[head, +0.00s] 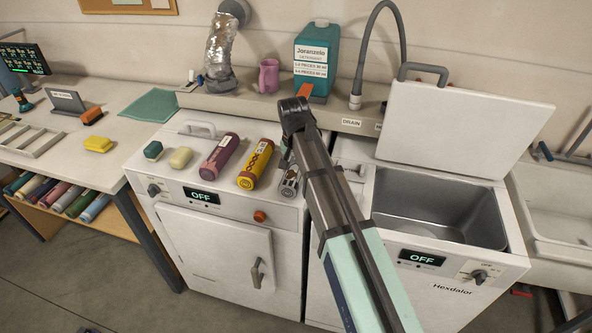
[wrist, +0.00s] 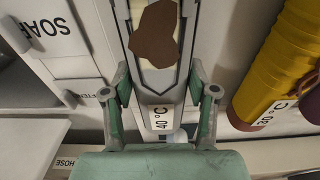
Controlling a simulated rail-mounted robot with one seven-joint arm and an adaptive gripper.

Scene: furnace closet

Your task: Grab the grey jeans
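A grey roll with a brown patch and a "40 °C" label, which I take for the grey jeans (wrist: 160,85), lies between the fingers in the wrist view. In the head view the grey roll (head: 289,183) lies on the left machine's top, right of the yellow roll, partly hidden by my arm. My gripper (wrist: 157,88) is open, with one green-and-grey finger on each side of the roll. I cannot tell whether the fingers touch it. In the head view my arm mostly hides the gripper.
A yellow roll (head: 255,164) and a maroon roll (head: 220,155) lie left of the grey one. A detergent jug (head: 313,62) and a pink mug (head: 269,76) stand on the back ledge. An open washer (head: 420,210) is at right.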

